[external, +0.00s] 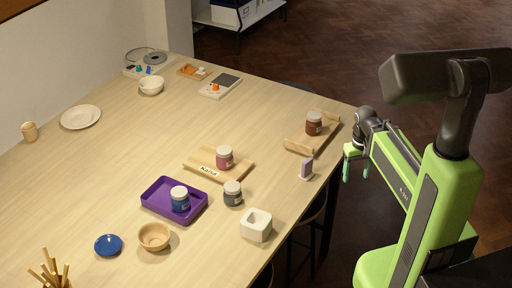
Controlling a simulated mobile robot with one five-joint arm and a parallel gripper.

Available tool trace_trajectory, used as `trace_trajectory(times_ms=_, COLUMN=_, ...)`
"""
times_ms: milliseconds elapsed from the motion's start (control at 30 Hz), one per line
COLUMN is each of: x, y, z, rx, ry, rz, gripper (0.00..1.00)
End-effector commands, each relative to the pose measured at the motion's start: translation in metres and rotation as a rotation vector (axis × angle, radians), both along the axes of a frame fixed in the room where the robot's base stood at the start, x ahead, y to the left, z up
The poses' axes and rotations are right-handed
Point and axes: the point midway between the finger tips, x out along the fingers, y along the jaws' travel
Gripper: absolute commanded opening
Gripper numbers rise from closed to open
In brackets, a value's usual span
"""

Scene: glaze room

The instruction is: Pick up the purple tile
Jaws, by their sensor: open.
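My gripper (356,168) hangs to the right of the tile, past the table edge. Its fingers point down with a gap between them and nothing in it. The gripper and the tile are apart.
A wooden board with a brown jar (314,124) lies behind the tile. A white square holder (257,226) and a grey jar (232,194) stand in front of it to the left. A purple tray (155,203) holds a blue jar (180,199).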

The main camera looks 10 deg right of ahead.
Motion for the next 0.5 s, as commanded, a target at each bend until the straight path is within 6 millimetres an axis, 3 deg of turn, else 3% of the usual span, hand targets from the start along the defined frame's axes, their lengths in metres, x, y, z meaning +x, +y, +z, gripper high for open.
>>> trace_trajectory(times_ms=167, x=0.0000, y=0.0000, z=0.0000, rx=0.000, ry=0.000, rz=0.000, gripper=0.40)
trace_trajectory(times_ms=500, x=0.0000, y=0.0000, z=0.0000, rx=0.000, ry=0.000, rz=-0.064, gripper=0.40)
